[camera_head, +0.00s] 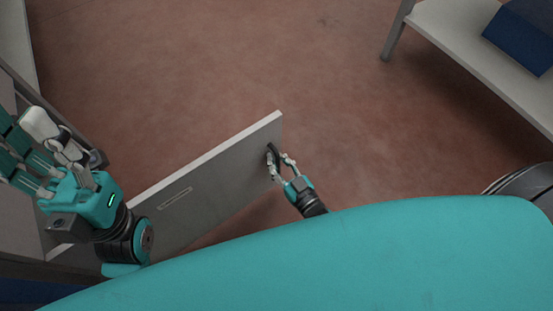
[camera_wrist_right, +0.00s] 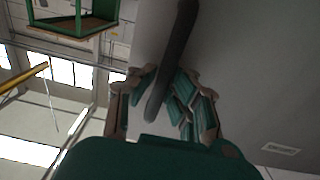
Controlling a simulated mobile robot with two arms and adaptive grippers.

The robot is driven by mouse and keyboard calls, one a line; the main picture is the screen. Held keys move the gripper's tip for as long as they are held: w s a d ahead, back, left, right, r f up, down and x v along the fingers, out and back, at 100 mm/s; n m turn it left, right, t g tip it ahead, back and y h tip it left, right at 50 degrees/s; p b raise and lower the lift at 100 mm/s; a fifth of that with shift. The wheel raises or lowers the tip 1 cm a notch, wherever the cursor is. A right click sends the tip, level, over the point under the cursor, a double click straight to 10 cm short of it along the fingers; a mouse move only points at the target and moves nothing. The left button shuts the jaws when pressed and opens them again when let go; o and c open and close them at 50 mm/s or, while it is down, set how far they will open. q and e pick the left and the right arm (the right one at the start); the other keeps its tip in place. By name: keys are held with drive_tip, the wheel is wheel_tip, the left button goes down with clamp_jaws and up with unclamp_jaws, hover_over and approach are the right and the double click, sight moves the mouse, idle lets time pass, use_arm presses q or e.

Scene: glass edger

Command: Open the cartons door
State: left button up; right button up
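The cartons door (camera_head: 215,175) is a flat pale grey panel. In the head view it stands swung out from the cabinet at the lower left, with a dark curved handle (camera_head: 273,154) near its free end. My right gripper (camera_head: 277,158) is at this handle. In the right wrist view, the handle (camera_wrist_right: 172,55) runs between the fingers of the right gripper (camera_wrist_right: 160,95), which bend in close on both sides. The exact contact is partly hidden. My left gripper (camera_head: 38,150) is at the left, over the cabinet side and away from the handle; its finger opening is unclear.
The grey cabinet frame (camera_head: 70,133) is at the left edge. A pale table (camera_head: 460,35) with a dark blue box (camera_head: 522,35) stands at the upper right. The reddish floor (camera_head: 240,70) between them is clear.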

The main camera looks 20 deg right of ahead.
drive_tip(key=o, duration=0.4)
drive_tip(key=v, duration=1.2)
